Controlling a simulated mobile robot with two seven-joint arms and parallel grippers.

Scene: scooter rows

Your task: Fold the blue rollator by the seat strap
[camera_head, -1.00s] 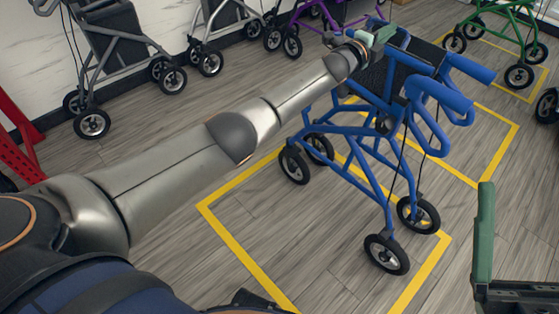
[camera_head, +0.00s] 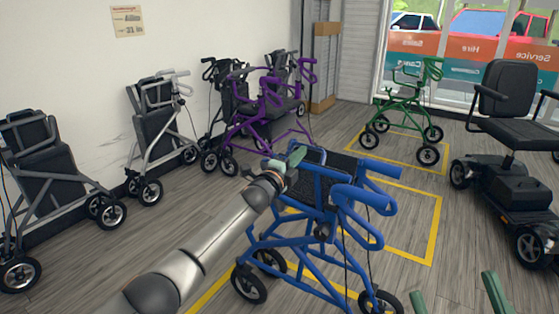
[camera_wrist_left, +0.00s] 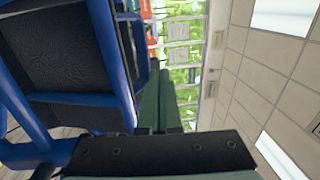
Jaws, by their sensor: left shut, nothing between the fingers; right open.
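The blue rollator (camera_head: 325,240) stands unfolded on the floor in front of me, its dark seat panel (camera_head: 335,163) between the blue side frames. The seat strap cannot be made out. My left gripper (camera_head: 287,163) is shut and empty at the rollator's upper left side, by the dark panel. In the left wrist view its green fingers (camera_wrist_left: 160,103) are together, beside a blue tube (camera_wrist_left: 112,55) and the dark panel (camera_wrist_left: 55,45); whether they touch the frame I cannot tell. My right gripper (camera_head: 456,296) is open and empty at the bottom right, apart from the rollator.
A purple rollator (camera_head: 262,112) and several grey ones line the left wall. A green rollator (camera_head: 403,103) stands behind in a yellow floor outline. A black mobility scooter (camera_head: 512,180) is at the right. Floor between it and the blue rollator is clear.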

